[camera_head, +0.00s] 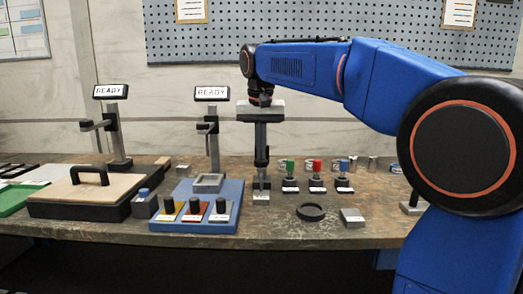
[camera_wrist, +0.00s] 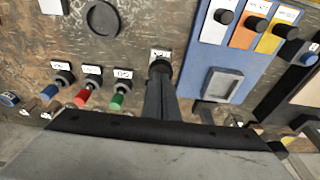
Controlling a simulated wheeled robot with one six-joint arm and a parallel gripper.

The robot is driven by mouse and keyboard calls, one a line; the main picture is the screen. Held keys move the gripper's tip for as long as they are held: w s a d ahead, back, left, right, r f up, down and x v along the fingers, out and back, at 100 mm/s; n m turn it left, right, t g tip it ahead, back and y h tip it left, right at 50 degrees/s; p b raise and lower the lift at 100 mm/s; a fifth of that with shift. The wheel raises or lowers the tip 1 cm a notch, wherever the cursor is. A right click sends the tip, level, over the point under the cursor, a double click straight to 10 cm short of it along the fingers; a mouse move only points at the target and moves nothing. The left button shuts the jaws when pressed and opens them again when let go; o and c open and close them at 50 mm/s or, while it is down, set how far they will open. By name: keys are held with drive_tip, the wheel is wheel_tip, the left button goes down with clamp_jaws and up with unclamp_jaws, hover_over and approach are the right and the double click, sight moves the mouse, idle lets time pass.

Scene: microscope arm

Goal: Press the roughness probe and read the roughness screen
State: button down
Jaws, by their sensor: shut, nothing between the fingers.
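My gripper (camera_head: 261,150) is shut and empty, pointing straight down over the bench. Below its tips stands a small grey block with a white label (camera_head: 261,197). In the wrist view the closed fingers (camera_wrist: 160,88) end at a dark round knob (camera_wrist: 160,66) beside a white label. I cannot tell whether they touch it, or whether it is the roughness probe; the label is too small to read. Two screens on posts both show READY: a left screen (camera_head: 109,91) and a right screen (camera_head: 212,93). I cannot tell which is the roughness screen.
Right of my gripper stand green (camera_head: 290,167), red (camera_head: 317,167) and blue (camera_head: 343,167) capped pieces. A black ring (camera_head: 311,212) and grey block (camera_head: 352,217) lie in front. A blue panel (camera_head: 172,226) with black knobs and a handled wooden-topped box (camera_head: 52,198) are left.

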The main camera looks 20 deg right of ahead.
drive_tip(key=shift+r, duration=2.1)
drive_tip(key=shift+r, duration=0.5)
drive_tip(key=s+a+r, duration=0.1)
drive_tip(key=s+r, duration=0.2)
drive_tip(key=r, duration=1.3)
drive_tip(key=shift+s, duration=0.15)
drive_tip(key=s+d+f+n+t, duration=0.1)
drive_tip(key=s+d+f, duration=0.1)
drive_tip(key=s+f, duration=0.8)
drive_tip(key=s+d+f+n+t, duration=0.1)
drive_tip(key=s+d+f, duration=0.2)
drive_tip(key=s+f, duration=0.7)
drive_tip(key=s+d+f+n, duration=0.1)
drive_tip(key=s+d+f, duration=0.2)
drive_tip(key=s+f, duration=0.7)
wheel_tip(320, 180, down, 17)
drive_tip(key=shift+r+n+t+y, duration=0.1)
drive_tip(key=shift+n+t+y, duration=0.2)
drive_tip(key=shift+t+y, duration=0.1)
